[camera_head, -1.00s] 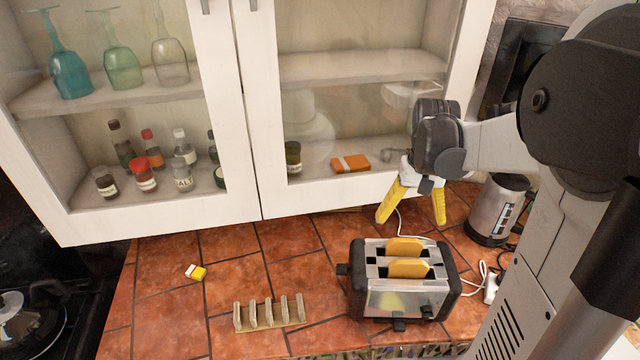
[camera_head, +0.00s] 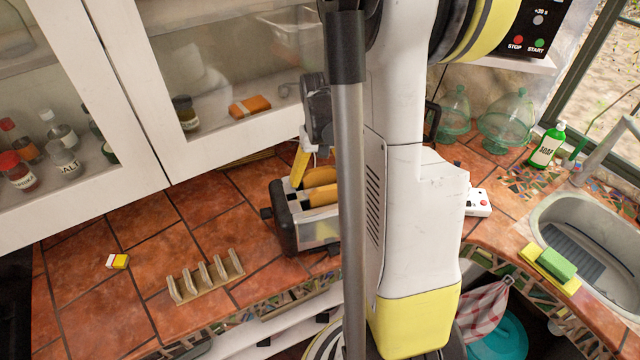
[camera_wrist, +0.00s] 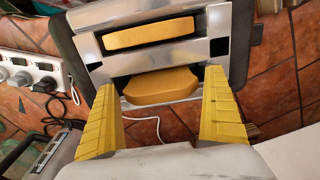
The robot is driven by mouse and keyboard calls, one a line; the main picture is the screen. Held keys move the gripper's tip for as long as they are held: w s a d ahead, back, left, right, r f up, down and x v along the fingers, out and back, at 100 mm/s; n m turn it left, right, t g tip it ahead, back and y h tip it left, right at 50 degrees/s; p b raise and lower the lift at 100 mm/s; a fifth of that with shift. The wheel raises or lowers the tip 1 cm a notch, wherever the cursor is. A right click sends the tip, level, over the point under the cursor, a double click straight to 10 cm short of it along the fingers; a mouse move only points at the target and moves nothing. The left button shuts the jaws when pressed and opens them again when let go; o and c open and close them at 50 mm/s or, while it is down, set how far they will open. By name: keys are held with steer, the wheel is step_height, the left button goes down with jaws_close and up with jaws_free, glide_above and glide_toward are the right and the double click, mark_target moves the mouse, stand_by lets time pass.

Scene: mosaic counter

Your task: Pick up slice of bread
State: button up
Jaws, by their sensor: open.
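Two slices of bread stand in the slots of a metal toaster (camera_head: 290,232) on the tiled counter. In the wrist view, the nearer slice (camera_wrist: 160,87) sticks out of its slot, between and just beyond the yellow fingers of my gripper (camera_wrist: 165,110). The farther slice (camera_wrist: 150,33) sits in the other slot of the toaster (camera_wrist: 95,45). My gripper is open and holds nothing. In the head view, both slices (camera_head: 321,177) (camera_head: 322,195) show partly, and my arm hides the toaster's right side. One yellow finger (camera_head: 300,165) shows beside the farther slice there.
A toast rack (camera_head: 205,277) and a small yellow-white box (camera_head: 117,261) lie left of the toaster. A glass-door cabinet (camera_head: 200,150) hangs close above the counter. A power strip (camera_wrist: 32,70) and cables lie beside the toaster. A sink (camera_head: 590,245) is at the right.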

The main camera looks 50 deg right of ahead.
steer(key=c, duration=0.6)
